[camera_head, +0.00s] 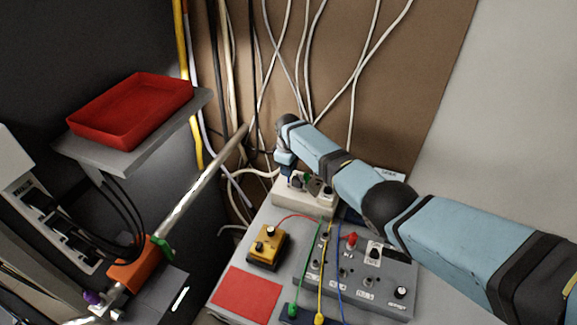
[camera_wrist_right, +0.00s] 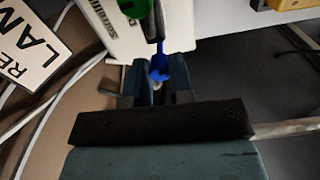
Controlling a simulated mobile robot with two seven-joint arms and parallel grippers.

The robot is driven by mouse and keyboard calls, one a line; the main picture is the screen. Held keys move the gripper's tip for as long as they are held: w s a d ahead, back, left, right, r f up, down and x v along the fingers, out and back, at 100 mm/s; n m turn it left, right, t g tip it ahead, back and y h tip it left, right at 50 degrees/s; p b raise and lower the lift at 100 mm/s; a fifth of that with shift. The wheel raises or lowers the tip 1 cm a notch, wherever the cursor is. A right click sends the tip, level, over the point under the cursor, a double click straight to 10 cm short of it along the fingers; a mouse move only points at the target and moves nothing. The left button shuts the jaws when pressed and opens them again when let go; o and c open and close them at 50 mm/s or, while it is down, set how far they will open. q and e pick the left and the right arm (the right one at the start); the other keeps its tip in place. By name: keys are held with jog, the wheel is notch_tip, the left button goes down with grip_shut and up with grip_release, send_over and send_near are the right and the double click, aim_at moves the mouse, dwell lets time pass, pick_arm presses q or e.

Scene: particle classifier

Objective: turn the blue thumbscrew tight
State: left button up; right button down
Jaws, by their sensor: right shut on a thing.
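The blue thumbscrew (camera_wrist_right: 160,66) shows in the right wrist view as a bright blue piece between the two fingers. My right gripper (camera_wrist_right: 159,82) is shut on it, with one finger on each side. In the head view my right gripper (camera_head: 286,170) reaches down at the back left end of a white box (camera_head: 305,200). The thumbscrew cannot be made out there, hidden by the gripper. My left gripper is not in view.
A green knob (camera_wrist_right: 134,7) and a dark stem sit close beyond the fingers. A grey control panel (camera_head: 330,283) with cables and a yellow box (camera_head: 268,248) stand in front of the white box. A red tray (camera_head: 130,108) is at left. Loose cables hang behind.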

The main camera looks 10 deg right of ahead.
jog(key=m+p, duration=0.1)
jog(key=m, duration=0.3)
jog(key=shift+m, duration=2.9)
jog(key=shift+p, duration=0.3)
jog(key=c, duration=1)
grip_release()
notch_tip(320, 180, up, 5)
jog(key=shift+f+p, duration=0.2)
jog(key=shift+p, duration=0.35)
notch_tip(320, 180, up, 9)
jog(key=shift+r, duration=0.15)
